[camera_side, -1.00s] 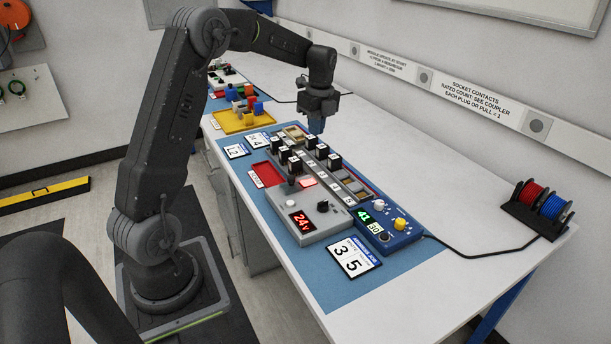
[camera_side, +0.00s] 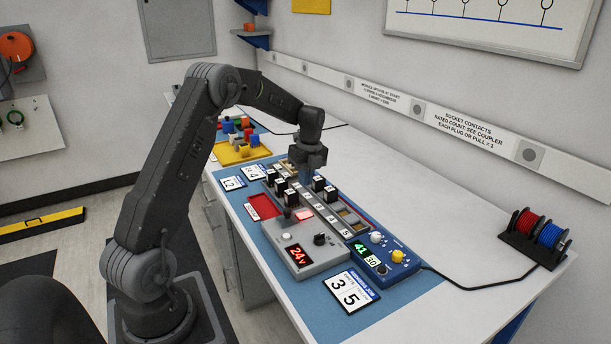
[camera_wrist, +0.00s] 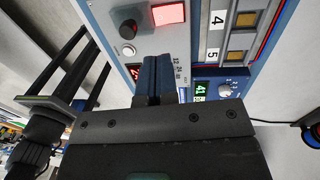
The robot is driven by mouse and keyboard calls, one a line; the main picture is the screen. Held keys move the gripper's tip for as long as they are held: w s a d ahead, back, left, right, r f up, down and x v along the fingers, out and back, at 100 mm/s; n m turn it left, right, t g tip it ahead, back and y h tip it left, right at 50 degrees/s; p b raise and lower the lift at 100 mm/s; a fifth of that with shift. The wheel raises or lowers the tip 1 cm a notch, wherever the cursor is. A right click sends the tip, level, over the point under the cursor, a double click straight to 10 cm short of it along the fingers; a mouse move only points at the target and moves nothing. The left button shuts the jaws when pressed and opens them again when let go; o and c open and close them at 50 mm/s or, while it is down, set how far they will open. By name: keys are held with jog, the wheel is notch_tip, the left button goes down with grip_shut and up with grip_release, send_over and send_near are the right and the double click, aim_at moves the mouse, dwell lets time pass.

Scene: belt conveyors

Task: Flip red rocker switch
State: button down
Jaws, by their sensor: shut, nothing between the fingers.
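The red rocker switch (camera_side: 304,215) is a lit, pinkish-red square on the grey power box (camera_side: 303,263), which has a red 24 V readout. It also shows in the wrist view as a bright red square (camera_wrist: 168,13) at the top, beyond my fingertips. I cannot tell which way it is tilted. My gripper (camera_side: 305,174) hangs over the far part of the module row in the side view, apart from the switch. In the wrist view its blue fingers (camera_wrist: 154,67) are shut together with nothing between them.
Several black blocks (camera_side: 330,193) stand on the grey rails around the gripper. A red tray (camera_side: 264,206) lies left, a blue meter box (camera_side: 390,262) right of the power box. A dark knob (camera_side: 320,238) and cable spools (camera_side: 538,230) are nearby.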

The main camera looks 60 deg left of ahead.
aim_at(305, 213)
jog(key=f, duration=0.3)
jog(key=s+f, duration=0.1)
jog(key=f, duration=0.6)
jog(key=shift+s, duration=0.15)
jog(key=shift+s+f, duration=0.1)
jog(key=shift+f, duration=0.2)
jog(key=shift+w+r, duration=0.2)
jog(key=shift+w, duration=0.65)
jog(key=shift+r, duration=0.1)
notch_tip(305, 213, up, 14)
jog(key=w, duration=0.1)
jog(key=shift+w, duration=0.35)
